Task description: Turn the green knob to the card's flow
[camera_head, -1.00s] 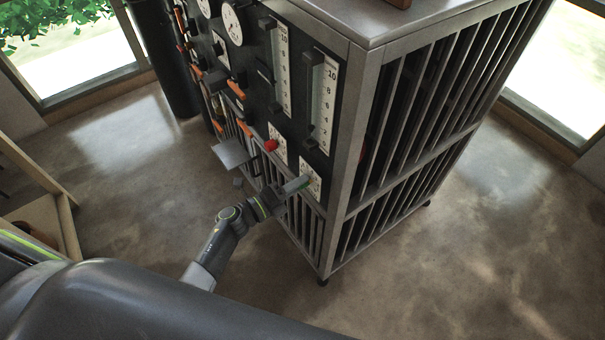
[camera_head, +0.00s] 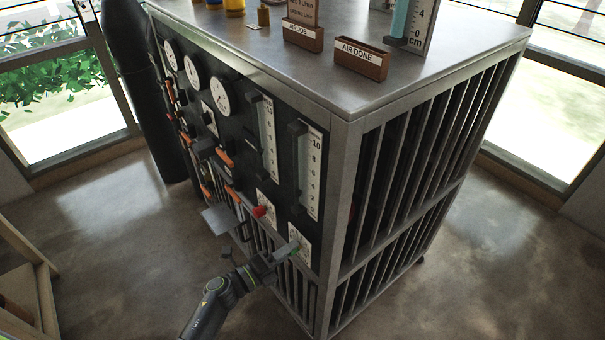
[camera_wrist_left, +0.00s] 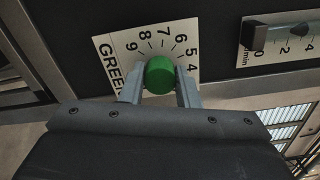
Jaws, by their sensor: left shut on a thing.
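The green knob (camera_wrist_left: 160,75) sits on a white dial plate (camera_wrist_left: 112,48) marked GREEN, with numbers from 4 to 9 showing. My left gripper (camera_wrist_left: 160,92) has one finger on each side of the knob and is shut on it. In the head view the left gripper (camera_head: 279,257) is at the low front corner of the panel, and the green knob (camera_head: 293,246) shows only in part. A card (camera_head: 302,12) stands in a brown holder labelled AIR JOB on the cabinet top; its text is partly cut off. My right gripper is not in view.
A red knob (camera_head: 259,211) is just left of the green one. Flow tubes with scales (camera_head: 313,170) are above it. A brown AIR DONE holder (camera_head: 361,60) stands on the cabinet top. A grey shelf plate (camera_head: 218,218) juts out left of my gripper. Floor is clear at right.

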